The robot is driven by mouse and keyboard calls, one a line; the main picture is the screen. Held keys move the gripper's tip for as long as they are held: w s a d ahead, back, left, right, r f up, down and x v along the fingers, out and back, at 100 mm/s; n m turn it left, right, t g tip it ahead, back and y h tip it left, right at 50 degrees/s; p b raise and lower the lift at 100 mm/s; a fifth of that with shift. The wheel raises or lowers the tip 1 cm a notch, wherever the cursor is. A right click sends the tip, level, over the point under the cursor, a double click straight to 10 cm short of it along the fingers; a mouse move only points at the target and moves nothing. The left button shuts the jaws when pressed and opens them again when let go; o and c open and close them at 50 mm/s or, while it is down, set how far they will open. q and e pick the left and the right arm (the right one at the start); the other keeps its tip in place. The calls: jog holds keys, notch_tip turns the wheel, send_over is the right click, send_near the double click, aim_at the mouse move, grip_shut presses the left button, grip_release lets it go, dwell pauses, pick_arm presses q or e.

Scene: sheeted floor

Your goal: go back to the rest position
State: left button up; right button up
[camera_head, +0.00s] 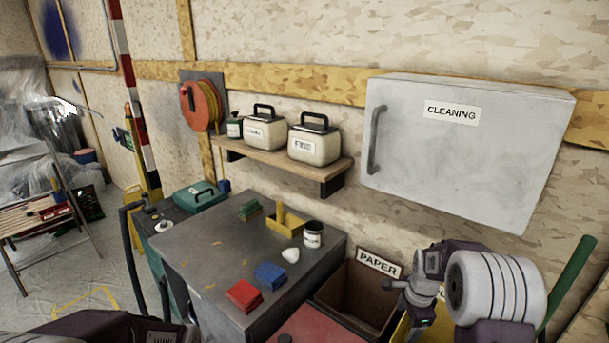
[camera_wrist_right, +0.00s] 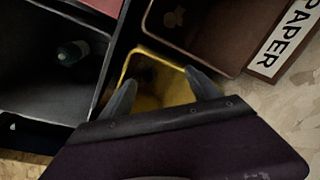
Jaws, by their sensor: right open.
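My right arm (camera_head: 490,288) is folded at the lower right of the head view, beside the brown paper bin. In the right wrist view my right gripper (camera_wrist_right: 163,90) is open, with two grey fingers spread apart and nothing between them. The fingers point down over a yellow bin (camera_wrist_right: 133,62). A dark purple part of my own body shows at the bottom left of the head view. My left gripper is not in view.
A wall cabinet (camera_head: 450,160) and a shelf (camera_head: 270,155) with boxes are behind. A dark container (camera_wrist_right: 40,85) holds a small greenish item (camera_wrist_right: 72,52).

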jog(key=s+a+r+n+p, duration=0.1)
jog(key=s+a+r+n, duration=0.2)
jog(key=a+r, duration=0.35)
pick_arm(q)
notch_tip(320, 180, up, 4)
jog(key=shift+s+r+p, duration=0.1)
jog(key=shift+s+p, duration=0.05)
jog(key=shift+p, duration=0.65)
pick_arm(e)
jog(key=s+a+n, duration=0.2)
jog(key=s+n, duration=0.5)
jog(key=s, duration=0.1)
jog(key=s+a+n, duration=0.2)
jog(key=s+n, duration=0.5)
jog(key=s, duration=0.1)
jog(key=shift+s+a+f+n+g+y, duration=0.2)
jog(key=shift+s+a+n+g+y, duration=0.1)
jog(key=shift+a+n+g, duration=0.1)
jog(key=shift+w, duration=0.1)
